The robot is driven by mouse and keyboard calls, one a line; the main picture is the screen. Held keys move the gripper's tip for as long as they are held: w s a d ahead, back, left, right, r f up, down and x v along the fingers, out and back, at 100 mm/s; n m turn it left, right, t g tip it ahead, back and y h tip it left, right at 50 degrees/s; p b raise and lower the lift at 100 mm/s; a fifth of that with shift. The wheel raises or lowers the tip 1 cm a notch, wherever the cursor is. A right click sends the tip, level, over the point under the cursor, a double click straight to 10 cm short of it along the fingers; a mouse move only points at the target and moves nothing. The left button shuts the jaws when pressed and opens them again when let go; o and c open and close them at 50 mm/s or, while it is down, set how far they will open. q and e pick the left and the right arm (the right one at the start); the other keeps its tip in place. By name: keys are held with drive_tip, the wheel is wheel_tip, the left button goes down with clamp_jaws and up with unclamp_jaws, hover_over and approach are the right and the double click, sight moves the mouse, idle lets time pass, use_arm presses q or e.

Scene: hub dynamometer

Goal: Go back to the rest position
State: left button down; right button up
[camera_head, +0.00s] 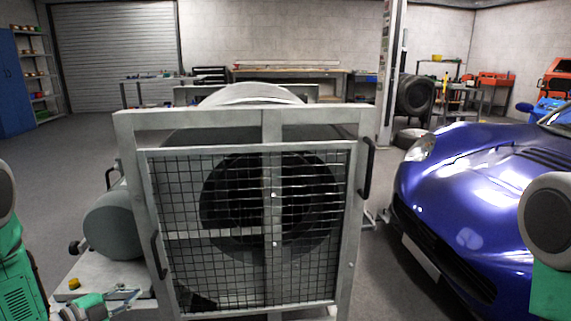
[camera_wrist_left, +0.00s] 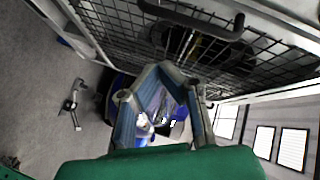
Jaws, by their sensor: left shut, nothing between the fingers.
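My left gripper (camera_head: 128,297) shows at the lower left of the head view, low in front of the machine's left side. It is shut with nothing held. In the left wrist view its fingers (camera_wrist_left: 165,78) reach up toward the mesh guard. The mesh guard door (camera_head: 270,112) of the dynamometer stands upright in a grey frame, with a dark round opening behind it. It has a black handle on the right (camera_head: 368,168) and another on the left (camera_head: 158,254). A black handle (camera_wrist_left: 190,18) also shows in the left wrist view, apart from the fingers. My right gripper is out of view.
A grey cylindrical motor (camera_head: 112,226) sits left of the guard, close to my left gripper. A blue car (camera_head: 480,185) stands to the right. Workbenches (camera_head: 290,73) and a roller door (camera_head: 115,55) are at the back. The floor at left (camera_head: 60,165) is clear.

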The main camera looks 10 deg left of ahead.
use_arm(q)
drive_tip(key=s+d+f+n+g+y+p, duration=0.45)
drive_tip(key=s+d+n+g, duration=0.25)
drive_tip(key=s+d+n, duration=0.55)
use_arm(e)
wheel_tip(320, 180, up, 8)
drive_tip(key=p, duration=0.2)
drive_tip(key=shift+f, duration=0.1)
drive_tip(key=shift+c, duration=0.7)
use_arm(q)
drive_tip(key=s+d+n+g+y, duration=0.1)
drive_tip(key=s+d+n+g, duration=0.1)
drive_tip(key=s, duration=0.8)
drive_tip(key=s+d+r+n+g+y, duration=0.1)
drive_tip(key=s+d+n+g, duration=0.1)
drive_tip(key=s, duration=0.8)
drive_tip(key=d+g, duration=0.1)
drive_tip(key=g, duration=0.1)
drive_tip(key=shift+s+r+g, duration=0.15)
drive_tip(key=shift+r+g, duration=0.05)
drive_tip(key=shift+g, duration=0.1)
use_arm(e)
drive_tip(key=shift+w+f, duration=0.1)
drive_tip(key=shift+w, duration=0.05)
